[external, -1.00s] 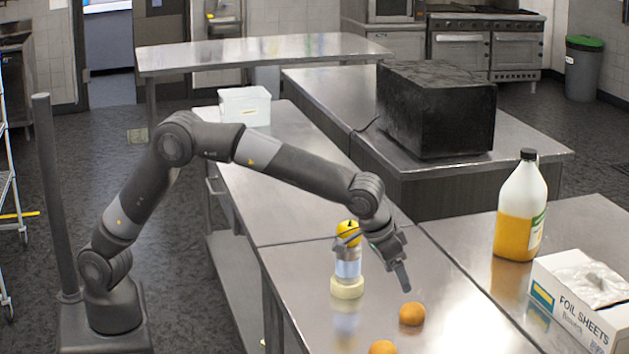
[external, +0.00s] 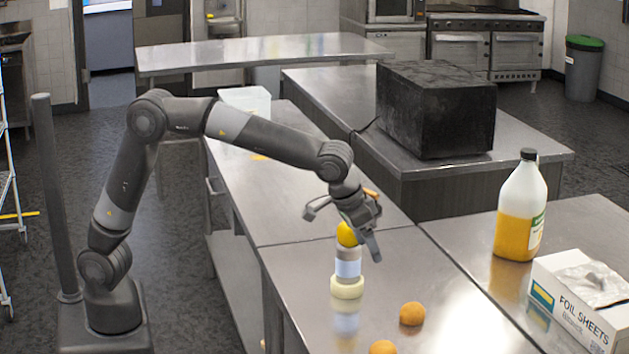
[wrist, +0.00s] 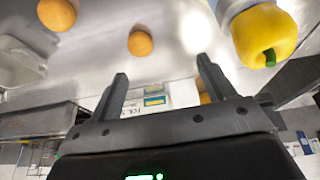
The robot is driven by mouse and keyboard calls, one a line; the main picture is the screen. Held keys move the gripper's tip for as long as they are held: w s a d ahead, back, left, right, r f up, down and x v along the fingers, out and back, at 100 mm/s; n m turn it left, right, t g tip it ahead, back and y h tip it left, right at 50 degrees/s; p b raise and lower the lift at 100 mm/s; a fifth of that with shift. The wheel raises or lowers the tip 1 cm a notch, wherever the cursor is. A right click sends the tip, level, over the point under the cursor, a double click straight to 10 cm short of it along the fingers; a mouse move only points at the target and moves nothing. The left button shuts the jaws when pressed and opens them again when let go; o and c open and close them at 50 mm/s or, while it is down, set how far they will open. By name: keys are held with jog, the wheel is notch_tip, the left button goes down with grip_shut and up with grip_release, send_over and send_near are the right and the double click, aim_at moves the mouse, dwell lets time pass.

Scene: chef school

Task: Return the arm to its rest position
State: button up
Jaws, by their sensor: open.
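My gripper (external: 340,228) is open and empty. That fruit sits on top of an upright grey and white container (external: 348,262) with a pale round base. In the wrist view both fingers (wrist: 162,85) stand apart with nothing between them, and the yellow fruit (wrist: 263,35) with a green stem shows at the upper right. I cannot tell whether a finger touches the fruit. My arm is bent, reaching out from its base at the left.
Two orange fruits (external: 412,314) (external: 383,347) lie on the table's front part. A jug of orange liquid (external: 520,210) and a foil sheets box (external: 580,305) stand at the right. A black box (external: 437,110) and a white tub (external: 246,100) stand further back.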

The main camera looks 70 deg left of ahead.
jog(key=s+a+r, duration=0.5)
jog(key=s+a, duration=0.5)
jog(key=a, duration=0.2)
jog(key=s+a+f, duration=0.1)
jog(key=s+a, duration=0.4)
jog(key=s, duration=0.3)
jog(key=s+a+f, duration=0.1)
jog(key=s+a, duration=0.4)
jog(key=s, duration=0.3)
jog(key=s+a+f+t, duration=0.1)
jog(key=s+a+f, duration=0.1)
jog(key=s+a, duration=0.3)
jog(key=s, duration=0.3)
jog(key=shift+s, duration=0.15)
